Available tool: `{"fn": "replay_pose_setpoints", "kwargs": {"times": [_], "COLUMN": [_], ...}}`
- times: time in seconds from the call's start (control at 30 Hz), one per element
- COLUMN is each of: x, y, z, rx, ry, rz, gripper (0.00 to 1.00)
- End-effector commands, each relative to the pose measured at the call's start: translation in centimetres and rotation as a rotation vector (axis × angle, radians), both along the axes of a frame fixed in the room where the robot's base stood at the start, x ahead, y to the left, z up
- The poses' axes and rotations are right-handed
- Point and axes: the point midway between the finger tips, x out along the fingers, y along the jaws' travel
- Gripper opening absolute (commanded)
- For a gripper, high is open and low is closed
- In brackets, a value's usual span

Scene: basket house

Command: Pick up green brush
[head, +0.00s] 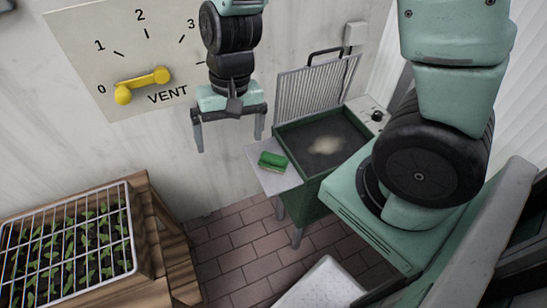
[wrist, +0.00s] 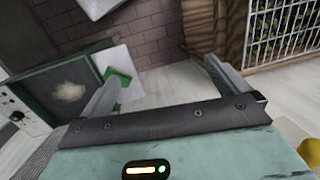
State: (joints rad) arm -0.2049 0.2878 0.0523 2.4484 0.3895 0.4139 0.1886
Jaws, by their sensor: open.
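The green brush (head: 272,162) lies on a white side shelf (head: 284,181) attached to the left of a green grill-like box. It also shows in the wrist view (wrist: 118,76), partly hidden behind one finger. My gripper (head: 231,142) is open and empty, with its fingers pointing down. In the head view it appears above and left of the brush, in front of the wall. In the wrist view my gripper (wrist: 157,78) has its fingers spread, and the brush appears beyond the left finger, apart from it.
The green box (head: 312,190) has a raised ridged lid (head: 312,84) and a pale patch inside. A wooden planter (head: 160,240) with seedlings under a white grid stands at left. A wall panel has a yellow vent handle (head: 142,86). Brick floor (head: 240,255) lies between.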

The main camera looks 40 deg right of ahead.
Motion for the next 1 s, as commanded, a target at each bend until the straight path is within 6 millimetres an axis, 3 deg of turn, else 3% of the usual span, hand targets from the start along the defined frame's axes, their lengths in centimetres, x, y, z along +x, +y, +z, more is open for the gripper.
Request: {"fn": "replay_pose_setpoints", "kwargs": {"times": [0.1,0.2,0.33,0.53,1.0], "x": [3.0,4.1,4.4,4.4,4.3], "y": [-6.2,-10.8,-14.7,-16.2,-16.0], "z": [-2.9,-5.0,-6.6,-8.7,-17.6], "rx": [-0.050,-0.101,-0.152,-0.172,-0.169], "ry": [0.036,0.044,0.045,0.045,0.047], "rz": [-0.345,-0.559,-0.723,-0.780,-0.775], "gripper": [1.00,1.00,1.00,1.00,1.00]}}
